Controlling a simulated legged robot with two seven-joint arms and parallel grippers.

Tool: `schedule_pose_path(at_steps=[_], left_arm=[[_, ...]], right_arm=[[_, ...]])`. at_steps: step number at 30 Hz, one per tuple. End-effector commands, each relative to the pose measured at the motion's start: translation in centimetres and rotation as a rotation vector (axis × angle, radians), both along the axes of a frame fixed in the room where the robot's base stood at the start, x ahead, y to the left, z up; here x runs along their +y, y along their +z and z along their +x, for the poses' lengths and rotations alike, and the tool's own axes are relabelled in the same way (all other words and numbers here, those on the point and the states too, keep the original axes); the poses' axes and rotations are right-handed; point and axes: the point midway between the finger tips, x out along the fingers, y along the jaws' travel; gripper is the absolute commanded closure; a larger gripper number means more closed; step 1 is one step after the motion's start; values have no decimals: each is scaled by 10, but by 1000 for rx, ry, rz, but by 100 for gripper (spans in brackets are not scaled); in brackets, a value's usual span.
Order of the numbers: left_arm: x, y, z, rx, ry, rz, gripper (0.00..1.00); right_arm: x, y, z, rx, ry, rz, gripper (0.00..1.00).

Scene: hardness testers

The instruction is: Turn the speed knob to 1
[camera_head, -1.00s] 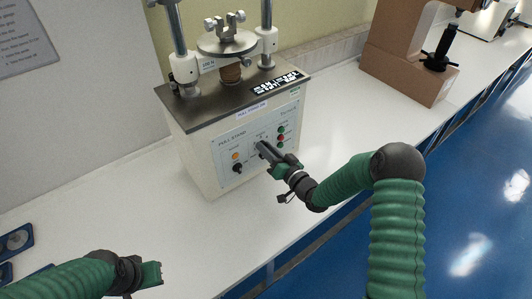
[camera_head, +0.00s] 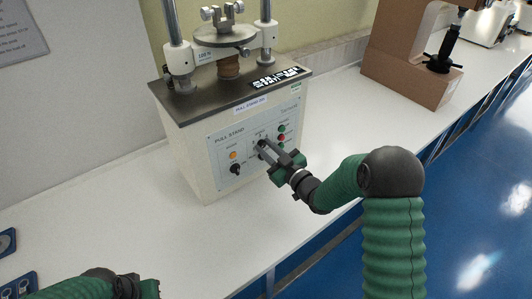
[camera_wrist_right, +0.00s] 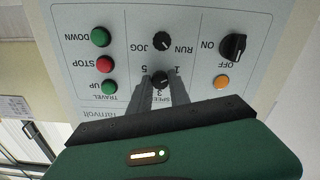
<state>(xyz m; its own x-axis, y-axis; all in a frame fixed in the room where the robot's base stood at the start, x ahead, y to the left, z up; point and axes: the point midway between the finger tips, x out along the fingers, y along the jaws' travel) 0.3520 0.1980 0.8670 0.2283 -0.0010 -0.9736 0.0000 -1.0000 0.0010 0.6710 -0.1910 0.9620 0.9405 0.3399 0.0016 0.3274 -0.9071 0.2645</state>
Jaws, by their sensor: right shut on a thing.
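The pull stand's front panel (camera_head: 225,135) faces me. In the right wrist view, which is upside down, the small black speed knob (camera_wrist_right: 160,79) has the marks 1, 3 and 5 around it. My right gripper (camera_head: 261,148) reaches the panel from the right. In the wrist view its two grey fingers (camera_wrist_right: 161,84) are closed on the sides of the speed knob. The knob's pointer is too small to read. My left gripper (camera_head: 140,288) is at the bottom edge of the head view, away from the panel, and its jaws do not show clearly.
Beside the speed knob are the run/jog knob (camera_wrist_right: 161,43), the on/off knob (camera_wrist_right: 232,47), an orange lamp (camera_wrist_right: 222,82) and the red stop button (camera_wrist_right: 105,64) between green ones. The white bench (camera_head: 130,215) is clear in front.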

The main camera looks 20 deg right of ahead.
Motion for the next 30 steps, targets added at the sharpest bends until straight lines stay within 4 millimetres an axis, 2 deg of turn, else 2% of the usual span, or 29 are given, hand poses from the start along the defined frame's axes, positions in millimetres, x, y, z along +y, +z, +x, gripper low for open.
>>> schedule_pose_path(at_steps=[1, 21, 22, 26, 30], left_arm=[[0, -5, 0, 0, 0, 0, 100], [0, -8, 0, 0, 0, 0, 100], [0, -8, 0, 0, 0, 0, 100], [0, -8, 0, 0, 0, 0, 100], [0, -8, 0, 0, 0, 0, 100]], right_arm=[[0, -9, -2, 11, 0, -18, 100], [0, -7, -2, -8, 2, -72, 100], [0, -7, -2, -7, 2, -72, 73], [0, -5, -2, -12, 2, -71, 56], [0, -3, -1, -17, 2, -70, 55]])
